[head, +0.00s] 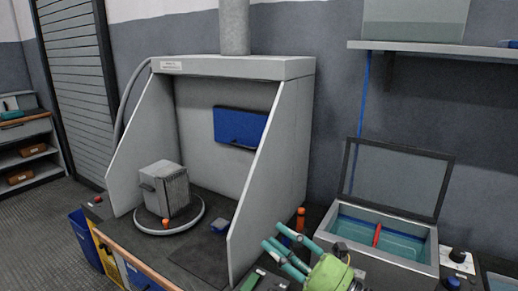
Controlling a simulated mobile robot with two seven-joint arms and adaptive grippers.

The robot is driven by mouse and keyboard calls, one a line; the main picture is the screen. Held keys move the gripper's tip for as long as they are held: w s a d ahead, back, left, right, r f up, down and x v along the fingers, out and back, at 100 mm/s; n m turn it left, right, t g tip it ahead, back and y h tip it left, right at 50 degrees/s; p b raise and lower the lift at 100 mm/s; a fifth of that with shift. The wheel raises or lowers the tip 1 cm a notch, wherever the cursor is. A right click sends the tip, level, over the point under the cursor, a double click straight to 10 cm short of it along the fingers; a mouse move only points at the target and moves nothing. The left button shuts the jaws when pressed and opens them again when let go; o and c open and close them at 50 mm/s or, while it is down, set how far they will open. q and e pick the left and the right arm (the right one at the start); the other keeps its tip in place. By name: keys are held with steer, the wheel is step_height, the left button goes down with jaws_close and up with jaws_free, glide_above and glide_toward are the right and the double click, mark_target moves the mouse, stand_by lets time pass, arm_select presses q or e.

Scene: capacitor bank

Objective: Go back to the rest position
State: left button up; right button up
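My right gripper (284,240) is at the bottom centre, with teal finger links and a lime-green body with black parts. Its fingers point up and to the left and stand apart, and I see nothing held between them. It hovers in front of the bench, between the grey hood (272,158) and the open box (430,249). The rest of its arm is cut off by the bottom edge. My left gripper is not in view.
The box has a raised clear lid (399,179). Open floor lies at left.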

steer(key=w+d+f+m+t+h, duration=0.1)
steer(key=d+f+m+t+h, duration=0.25)
steer(key=d+m+h, duration=0.5)
steer(key=w+d+f+m+t+h, duration=0.1)
steer(key=d+f+m+t+h, duration=0.4)
steer(key=m, duration=0.7)
steer(key=s+d+f+m+g+h, duration=0.2)
steer(key=s+f+m+g+h, duration=0.4)
steer(key=f, duration=0.3)
steer(key=s+f+m+g+y, duration=0.1)
steer(key=s+f+m+g, duration=0.2)
steer(key=s+f+g, duration=0.55)
steer(key=s+f+m+g+y, duration=0.1)
steer(key=s+f+m+g, duration=0.35)
steer(key=s, duration=0.75)
step_height(320, 180, down, 22)
steer(key=s+n, duration=0.2)
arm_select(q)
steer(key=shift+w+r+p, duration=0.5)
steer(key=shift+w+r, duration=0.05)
arm_select(e)
steer(key=s+d+f+g, duration=0.1)
steer(key=s+d+f, duration=0.1)
steer(key=s+f, duration=1.3)
steer(key=shift+s+d+f, duration=0.25)
steer(key=shift+s+d, duration=0.1)
steer(key=shift+s, duration=0.15)
